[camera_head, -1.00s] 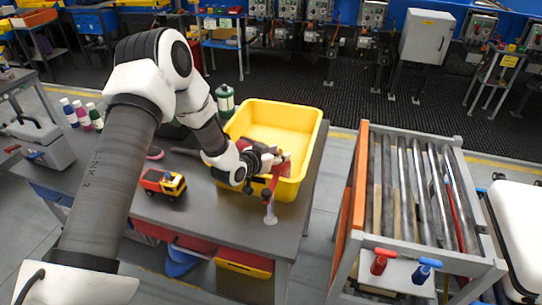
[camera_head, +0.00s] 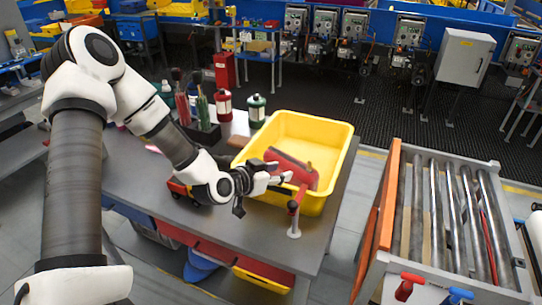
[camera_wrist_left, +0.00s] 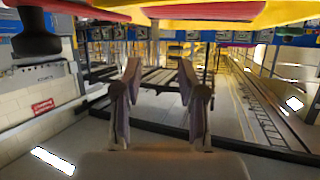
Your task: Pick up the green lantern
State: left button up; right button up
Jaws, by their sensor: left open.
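The green lantern (camera_head: 257,110), with a pale body and green top and base, stands upright on the grey table behind the yellow bin's left corner. My left gripper (camera_head: 280,173) is over the near left side of the yellow bin, well in front of the lantern and apart from it. Its two fingers stand apart with nothing between them in the left wrist view (camera_wrist_left: 160,75). The lantern cannot be made out in the wrist view. My right gripper is not in view.
A red lantern (camera_head: 223,105) stands left of the green one, near bottles in a dark holder (camera_head: 204,136). The yellow bin (camera_head: 335,150) holds a red object (camera_head: 297,172). A roller conveyor (camera_head: 450,215) is right.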

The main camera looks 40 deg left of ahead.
aim_at(256, 119)
jog(key=u, duration=1.25)
